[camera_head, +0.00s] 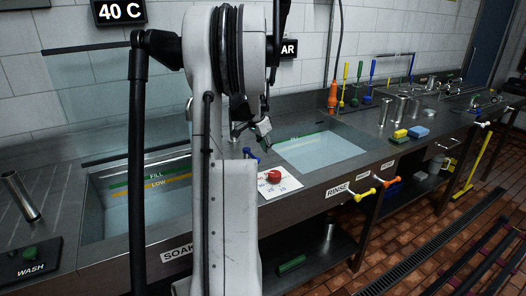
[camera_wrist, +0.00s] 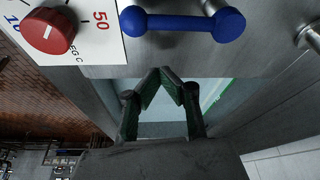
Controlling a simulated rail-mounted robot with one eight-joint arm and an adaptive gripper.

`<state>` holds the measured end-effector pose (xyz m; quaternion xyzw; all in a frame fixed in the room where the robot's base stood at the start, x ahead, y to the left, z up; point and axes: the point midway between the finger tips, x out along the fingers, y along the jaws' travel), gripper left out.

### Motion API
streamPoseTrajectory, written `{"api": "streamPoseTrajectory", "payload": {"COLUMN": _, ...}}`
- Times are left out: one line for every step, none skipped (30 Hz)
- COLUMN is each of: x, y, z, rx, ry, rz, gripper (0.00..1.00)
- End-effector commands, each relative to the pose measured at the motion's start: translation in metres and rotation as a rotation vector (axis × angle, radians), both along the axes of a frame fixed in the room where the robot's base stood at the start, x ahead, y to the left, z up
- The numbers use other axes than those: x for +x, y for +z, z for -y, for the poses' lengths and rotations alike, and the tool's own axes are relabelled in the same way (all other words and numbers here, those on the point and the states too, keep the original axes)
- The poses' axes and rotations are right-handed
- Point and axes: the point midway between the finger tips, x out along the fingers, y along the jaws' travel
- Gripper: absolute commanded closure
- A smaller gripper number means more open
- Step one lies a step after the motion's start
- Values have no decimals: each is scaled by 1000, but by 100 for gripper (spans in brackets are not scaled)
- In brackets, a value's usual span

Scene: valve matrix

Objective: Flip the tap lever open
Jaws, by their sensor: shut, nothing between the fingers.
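A blue lever (camera_head: 250,153), a bar with rounded ends, is by the soak basin's right edge, partly hidden by my arm. In the wrist view the blue lever (camera_wrist: 183,23) lies crosswise at the top. I cannot tell whether it is the tap lever the task means. My gripper (camera_head: 264,131) is above the counter between the two basins, near the blue lever. In the wrist view my gripper (camera_wrist: 166,74) has its fingertips together, empty, and apart from the lever in the picture.
A red dial (camera_head: 273,176) on a white temperature plate is right beside the lever. Yellow (camera_head: 364,194) and orange (camera_head: 388,182) handles stick out from the counter front. The soak basin (camera_head: 96,215) and rinse basin (camera_head: 318,150) hold water. Metal cylinders and sponges stand farther right.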

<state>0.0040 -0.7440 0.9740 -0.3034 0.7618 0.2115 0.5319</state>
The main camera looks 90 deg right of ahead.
Motion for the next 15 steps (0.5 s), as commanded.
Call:
{"api": "streamPoseTrajectory", "payload": {"x": 6, "y": 14, "z": -4, "rx": 0, "ry": 3, "rz": 0, "gripper": 100}}
{"api": "streamPoseTrajectory", "payload": {"x": 8, "y": 20, "z": -5, "rx": 0, "ry": 3, "rz": 0, "gripper": 100}}
{"api": "streamPoseTrajectory", "payload": {"x": 10, "y": 28, "z": -6, "rx": 1, "ry": 3, "rz": -1, "gripper": 100}}
{"api": "streamPoseTrajectory", "payload": {"x": 12, "y": 34, "z": -8, "rx": 1, "ry": 3, "rz": -1, "gripper": 100}}
{"api": "streamPoseTrajectory", "payload": {"x": 14, "y": 40, "z": -9, "rx": 1, "ry": 2, "rz": 0, "gripper": 100}}
{"api": "streamPoseTrajectory", "payload": {"x": 17, "y": 47, "z": -10, "rx": 1, "ry": 2, "rz": 0, "gripper": 100}}
{"api": "streamPoseTrajectory", "payload": {"x": 18, "y": 53, "z": -11, "rx": 0, "ry": 2, "rz": -1, "gripper": 100}}
{"api": "streamPoseTrajectory", "payload": {"x": 20, "y": 58, "z": -12, "rx": 0, "ry": 2, "rz": -1, "gripper": 100}}
{"api": "streamPoseTrajectory", "payload": {"x": 21, "y": 64, "z": -13, "rx": 0, "ry": 2, "rz": -1, "gripper": 100}}
{"api": "streamPoseTrajectory", "payload": {"x": 23, "y": 68, "z": -14, "rx": 0, "ry": 2, "rz": -1, "gripper": 100}}
{"api": "streamPoseTrajectory", "payload": {"x": 24, "y": 72, "z": -15, "rx": 0, "ry": 2, "rz": -1, "gripper": 100}}
{"api": "streamPoseTrajectory", "payload": {"x": 25, "y": 77, "z": -16, "rx": 0, "ry": 2, "rz": -2, "gripper": 100}}
{"api": "streamPoseTrajectory", "payload": {"x": 26, "y": 80, "z": -16, "rx": 0, "ry": 2, "rz": -2, "gripper": 100}}
{"api": "streamPoseTrajectory", "payload": {"x": 27, "y": 83, "z": -17, "rx": 0, "ry": 2, "rz": -2, "gripper": 100}}
{"api": "streamPoseTrajectory", "payload": {"x": 28, "y": 86, "z": -17, "rx": 0, "ry": 1, "rz": -2, "gripper": 100}}
